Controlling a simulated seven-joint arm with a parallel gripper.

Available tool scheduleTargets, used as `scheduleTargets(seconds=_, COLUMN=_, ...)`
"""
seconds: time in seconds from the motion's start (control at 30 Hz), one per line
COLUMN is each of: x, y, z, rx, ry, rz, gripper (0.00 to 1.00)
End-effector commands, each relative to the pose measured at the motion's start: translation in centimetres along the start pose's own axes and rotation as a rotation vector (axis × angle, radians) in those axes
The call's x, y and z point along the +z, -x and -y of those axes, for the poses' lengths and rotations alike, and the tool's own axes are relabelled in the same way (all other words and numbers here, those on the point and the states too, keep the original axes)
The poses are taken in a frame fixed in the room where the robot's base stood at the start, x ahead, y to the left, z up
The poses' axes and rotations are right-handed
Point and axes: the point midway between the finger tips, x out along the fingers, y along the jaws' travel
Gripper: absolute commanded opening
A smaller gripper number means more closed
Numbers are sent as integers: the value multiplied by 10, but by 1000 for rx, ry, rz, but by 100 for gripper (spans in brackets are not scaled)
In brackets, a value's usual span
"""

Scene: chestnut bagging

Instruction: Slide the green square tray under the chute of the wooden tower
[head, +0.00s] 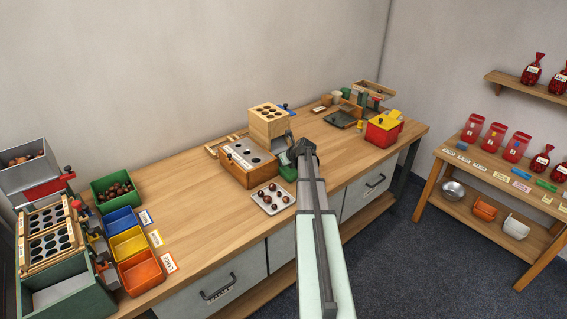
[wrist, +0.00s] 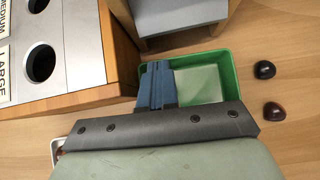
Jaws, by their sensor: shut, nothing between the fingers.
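The green square tray (wrist: 233,76) lies on the table in the wrist view, with a pale, empty-looking floor. In the head view the green tray (head: 288,173) is partly hidden by my arm. The wooden tower (head: 268,122) stands behind it; its grey chute (head: 279,145) faces the tray. In the wrist view the grey chute (wrist: 180,14) is just beyond the tray's far edge; I cannot tell whether they overlap. My gripper (wrist: 157,72) is shut and empty, its blue fingers over the tray's left part. In the head view my gripper (head: 302,149) hides the area beside the chute.
The wooden sorting box (head: 246,163) stands close at the tray's left. A metal tray of chestnuts (head: 271,198) lies in front. A red box (head: 382,131) stands farther right.

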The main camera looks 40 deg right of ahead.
Motion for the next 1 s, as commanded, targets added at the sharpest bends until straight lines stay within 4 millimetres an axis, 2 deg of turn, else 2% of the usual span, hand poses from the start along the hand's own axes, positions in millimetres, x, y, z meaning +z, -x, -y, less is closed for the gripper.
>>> scheduleTargets(seconds=0.27, x=-13, y=13, z=-1, rx=0, ry=0, rz=-1, gripper=0)
scheduleTargets(seconds=0.43, x=-32, y=36, z=-2, rx=-2, ry=-1, rz=0, gripper=0)
scheduleTargets(seconds=0.7, x=-29, y=89, z=-1, rx=-2, ry=0, rz=1, gripper=0)
scheduleTargets(seconds=1.0, x=-29, y=123, z=0, rx=-1, ry=0, rz=0, gripper=0)
